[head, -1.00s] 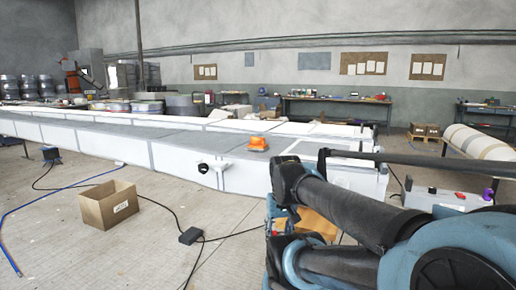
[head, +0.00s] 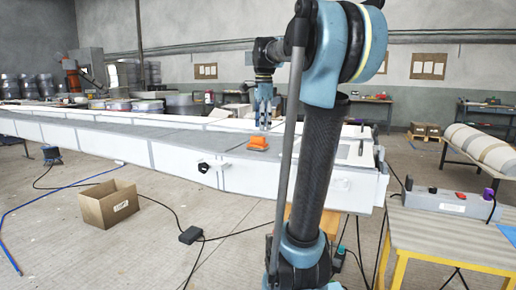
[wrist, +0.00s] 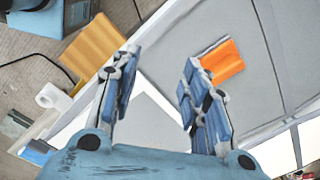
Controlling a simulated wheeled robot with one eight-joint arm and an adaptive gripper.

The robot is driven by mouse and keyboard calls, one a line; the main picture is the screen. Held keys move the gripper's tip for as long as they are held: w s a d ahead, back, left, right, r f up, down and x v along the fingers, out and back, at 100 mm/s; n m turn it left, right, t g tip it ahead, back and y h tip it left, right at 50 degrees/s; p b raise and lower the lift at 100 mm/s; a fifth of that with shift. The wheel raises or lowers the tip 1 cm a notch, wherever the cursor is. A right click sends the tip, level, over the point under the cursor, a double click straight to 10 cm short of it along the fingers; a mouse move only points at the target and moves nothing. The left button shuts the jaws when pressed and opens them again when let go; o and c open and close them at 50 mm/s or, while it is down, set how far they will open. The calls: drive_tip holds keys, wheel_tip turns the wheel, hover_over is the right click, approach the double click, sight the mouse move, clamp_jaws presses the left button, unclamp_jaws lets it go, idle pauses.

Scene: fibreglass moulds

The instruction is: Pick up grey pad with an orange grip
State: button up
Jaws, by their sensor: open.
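The grey pad with an orange grip (head: 258,143) lies on the grey-white mould surface near the mould's right end in the head view. In the wrist view its orange grip (wrist: 224,62) shows just beyond the right finger, with a thin grey edge of the pad along its upper left side. My gripper (head: 264,122) points down above the mould, close to the pad in the head view. In the wrist view my gripper (wrist: 160,70) has its two blue fingers spread apart with nothing between them. The pad is not between the fingers.
The long mould (head: 120,146) stretches to the left, mostly bare around the pad. A cardboard box (head: 109,206) and a dark box with cables (head: 191,235) stand on the floor. A yellow-framed table (head: 440,240) with a grey case (head: 450,203) stands at right.

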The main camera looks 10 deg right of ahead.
sight(258, 137)
drive_tip(key=w+r+m, duration=0.8)
drive_tip(key=w, duration=0.4)
drive_tip(key=shift+g, duration=0.3)
drive_tip(key=f, duration=1.7)
drive_tip(key=shift+w, duration=0.2)
drive_tip(key=shift+c, duration=0.6)
clamp_jaws()
